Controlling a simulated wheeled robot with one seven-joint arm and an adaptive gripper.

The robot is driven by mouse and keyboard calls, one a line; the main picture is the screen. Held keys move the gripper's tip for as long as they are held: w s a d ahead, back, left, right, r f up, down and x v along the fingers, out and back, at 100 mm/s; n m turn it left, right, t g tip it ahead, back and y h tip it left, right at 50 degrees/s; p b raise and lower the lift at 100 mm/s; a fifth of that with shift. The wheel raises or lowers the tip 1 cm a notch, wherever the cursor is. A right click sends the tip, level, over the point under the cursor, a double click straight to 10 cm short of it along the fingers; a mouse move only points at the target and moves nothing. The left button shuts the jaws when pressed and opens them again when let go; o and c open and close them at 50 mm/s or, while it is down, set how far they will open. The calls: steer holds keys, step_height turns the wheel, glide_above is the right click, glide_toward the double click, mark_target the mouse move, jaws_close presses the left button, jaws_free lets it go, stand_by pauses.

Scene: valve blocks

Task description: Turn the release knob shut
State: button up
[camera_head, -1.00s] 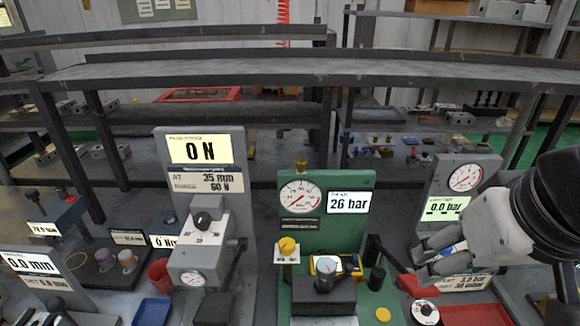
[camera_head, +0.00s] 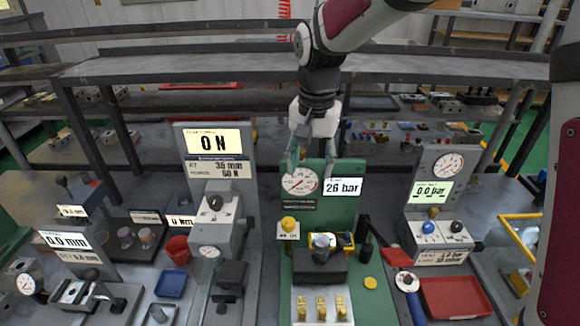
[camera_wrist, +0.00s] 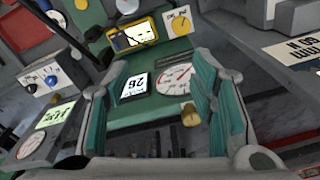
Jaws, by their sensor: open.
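The green station (camera_head: 348,205) carries a round gauge (camera_head: 300,182) and a display reading 26 bar (camera_head: 343,188). A yellow knob (camera_head: 288,223) sits on a white plate at the station's left; it also shows in the wrist view (camera_wrist: 181,24). A brass knob (camera_wrist: 190,115) shows between my fingers in the wrist view, at the edge of the panel. Which knob is the release knob, I cannot tell. My gripper (camera_head: 311,163) is open above the gauge panel, its fingers (camera_wrist: 160,70) pointing down, holding nothing. In the head view it hides the panel's top edge.
A grey station reading 0 N (camera_head: 212,142) stands to the left. Another, reading 0.0 bar (camera_head: 430,192), stands to the right with blue and black knobs. A red tray (camera_head: 456,297) and a blue tray (camera_head: 171,283) lie in front. A long shelf (camera_head: 200,72) runs behind.

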glide_above(288, 222)
step_height(288, 222, down, 4)
steer(key=shift+m+g, duration=0.3)
steer(key=shift+g, duration=0.1)
step_height(288, 222, down, 14)
steer(key=p, duration=0.3)
steer(key=shift+w+f, duration=0.1)
steer(key=shift+f, duration=0.1)
steer(key=shift+c, duration=0.6)
steer(key=c, duration=1)
